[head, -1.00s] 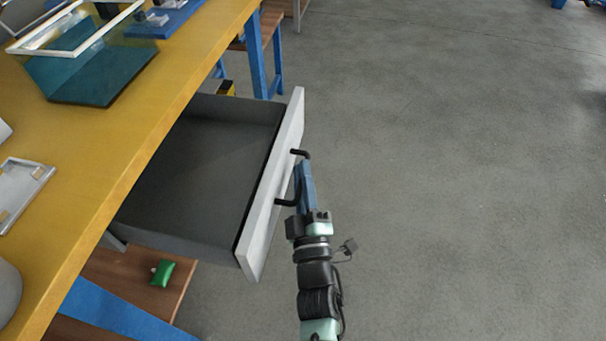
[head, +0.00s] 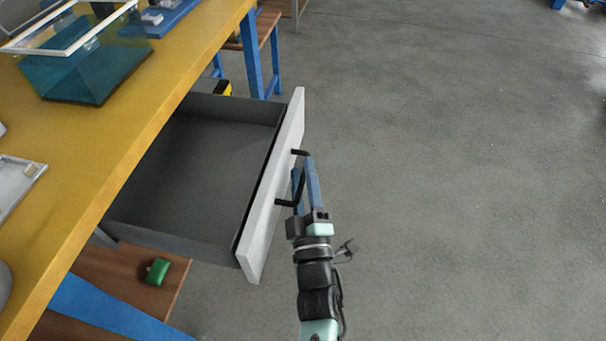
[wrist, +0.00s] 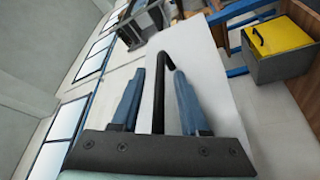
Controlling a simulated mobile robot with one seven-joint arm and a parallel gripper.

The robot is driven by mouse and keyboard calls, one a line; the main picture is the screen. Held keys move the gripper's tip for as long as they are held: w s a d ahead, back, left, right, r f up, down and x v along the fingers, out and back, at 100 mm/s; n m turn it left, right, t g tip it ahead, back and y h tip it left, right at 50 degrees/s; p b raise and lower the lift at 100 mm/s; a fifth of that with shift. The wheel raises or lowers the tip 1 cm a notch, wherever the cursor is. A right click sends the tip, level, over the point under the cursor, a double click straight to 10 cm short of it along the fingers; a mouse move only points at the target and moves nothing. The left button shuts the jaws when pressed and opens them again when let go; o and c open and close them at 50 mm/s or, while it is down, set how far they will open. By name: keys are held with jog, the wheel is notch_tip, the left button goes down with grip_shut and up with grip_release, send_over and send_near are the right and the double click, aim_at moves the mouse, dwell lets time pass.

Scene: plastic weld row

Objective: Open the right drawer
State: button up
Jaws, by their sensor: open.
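The right drawer stands pulled out from under the yellow bench in the head view, with its empty grey inside (head: 190,165) showing. Its pale front panel (head: 272,190) bears a black bar handle (head: 297,180). My gripper (head: 306,175) is at the handle, its blue fingers open. In the wrist view the black handle (wrist: 159,95) stands between the two open fingers (wrist: 158,95), with a gap on each side. The pale drawer front (wrist: 205,80) also shows behind them.
The yellow bench top (head: 150,95) holds a teal glass box (head: 85,70) and a metal tray (head: 15,180). A green object (head: 157,271) lies on the wooden shelf (head: 105,280) below. Grey floor (head: 440,180) to the right is clear.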

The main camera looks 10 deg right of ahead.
jog(key=p+v, duration=0.1)
jog(key=v, duration=1.2)
